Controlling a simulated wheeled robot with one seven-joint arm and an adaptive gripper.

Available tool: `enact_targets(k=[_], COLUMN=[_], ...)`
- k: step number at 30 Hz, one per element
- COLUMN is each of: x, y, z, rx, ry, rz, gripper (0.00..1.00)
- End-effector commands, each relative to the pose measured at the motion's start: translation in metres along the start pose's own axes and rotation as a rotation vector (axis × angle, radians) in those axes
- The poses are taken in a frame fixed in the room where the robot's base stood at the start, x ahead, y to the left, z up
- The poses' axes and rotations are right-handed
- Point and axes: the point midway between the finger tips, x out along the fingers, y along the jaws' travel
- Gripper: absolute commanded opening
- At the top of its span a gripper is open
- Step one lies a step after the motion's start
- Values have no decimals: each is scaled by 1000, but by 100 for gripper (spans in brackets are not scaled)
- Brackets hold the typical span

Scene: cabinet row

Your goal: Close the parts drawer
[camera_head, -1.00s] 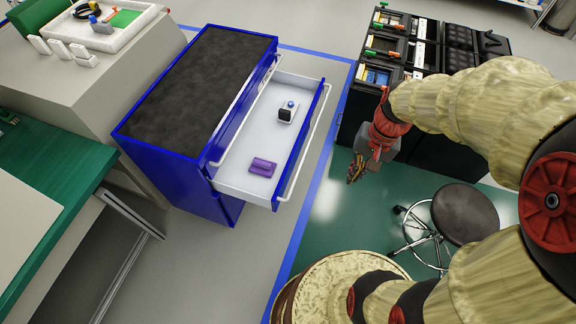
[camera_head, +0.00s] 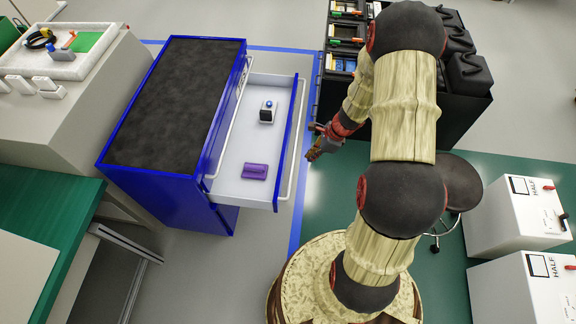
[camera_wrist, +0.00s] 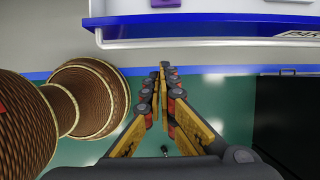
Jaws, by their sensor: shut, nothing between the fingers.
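The parts drawer (camera_head: 231,181) is pulled out to the right of a blue cabinet (camera_head: 176,104) with a dark top. Its blue front and white bar handle (camera_head: 299,142) face my arm. A purple block (camera_head: 255,171) and a small black and white item with a blue knob (camera_head: 267,111) lie inside it. My gripper (camera_head: 314,152) is shut and empty, just right of the drawer front and apart from it. In the wrist view the fingertips (camera_wrist: 164,68) are together, with the drawer's blue front edge (camera_wrist: 200,20) and handle ahead of them.
Black storage units (camera_head: 455,100) with bins stand behind my arm. A round stool (camera_head: 462,183) and white boxes (camera_head: 520,215) are on the right. A grey bench with a tray (camera_head: 60,62) and a green table (camera_head: 50,200) are on the left.

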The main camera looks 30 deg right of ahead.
Motion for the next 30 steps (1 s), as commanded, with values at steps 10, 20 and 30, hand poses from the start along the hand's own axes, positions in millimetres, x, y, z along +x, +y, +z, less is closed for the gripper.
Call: enact_targets(k=[10, 20, 30], x=[41, 105, 114], y=[1, 1, 0], z=[-1, -1, 36], rx=[14, 11, 9], ry=[0, 1, 0], rz=[3, 3, 2], gripper=[0, 0, 0])
